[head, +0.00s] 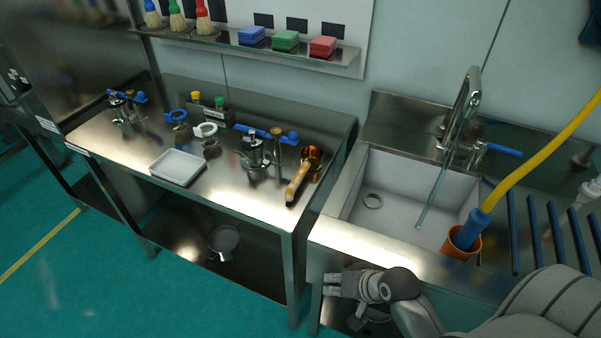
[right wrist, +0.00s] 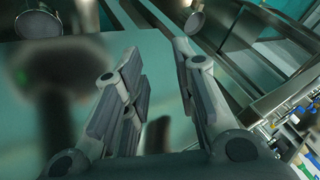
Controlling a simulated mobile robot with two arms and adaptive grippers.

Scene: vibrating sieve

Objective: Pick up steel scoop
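I cannot tell for sure which thing is the steel scoop. A round grey metal vessel (head: 223,240) sits on the lower shelf of the steel table. Another grey metal thing (head: 374,316) is below the sink, partly hidden by my right arm. In the right wrist view, one round metal vessel (right wrist: 40,22) is at the upper left and a smaller one (right wrist: 194,20) is at the top. My right gripper (head: 331,285) is in front of the sink counter, pointing left. In the right wrist view its fingers (right wrist: 157,55) are apart with nothing between them. My left gripper is out of view.
Green floor (head: 90,270) is clear at left.

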